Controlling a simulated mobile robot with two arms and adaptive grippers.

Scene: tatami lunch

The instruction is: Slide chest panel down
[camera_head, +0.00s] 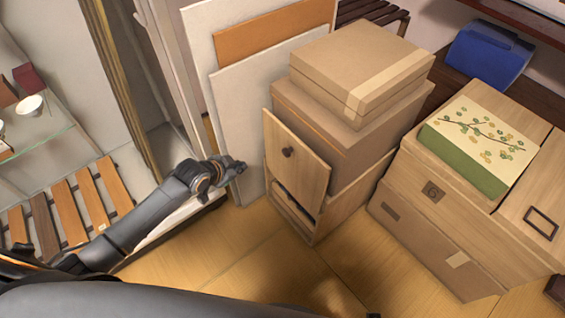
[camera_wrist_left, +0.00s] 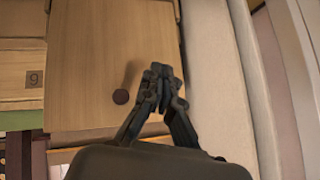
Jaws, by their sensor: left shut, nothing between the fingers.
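The chest panel (camera_head: 296,165) is a light wooden board with a round dark knob (camera_head: 288,152), on the front of a wooden chest (camera_head: 345,195). It covers the upper part of the front; a dark gap shows below it. In the left wrist view the panel (camera_wrist_left: 95,60) fills the middle, with its knob (camera_wrist_left: 121,97) left of the fingers. My left gripper (camera_head: 242,167) is shut and empty, left of the panel and apart from the knob in the head view. It also shows in the left wrist view (camera_wrist_left: 160,70). My right gripper is not in view.
Cardboard boxes (camera_head: 365,70) are stacked on the chest. Pale boards (camera_head: 240,100) lean behind my left gripper. To the right stand wooden boxes (camera_head: 425,205) with a green floral box (camera_head: 470,165) on top. The floor (camera_head: 240,250) before the chest is clear.

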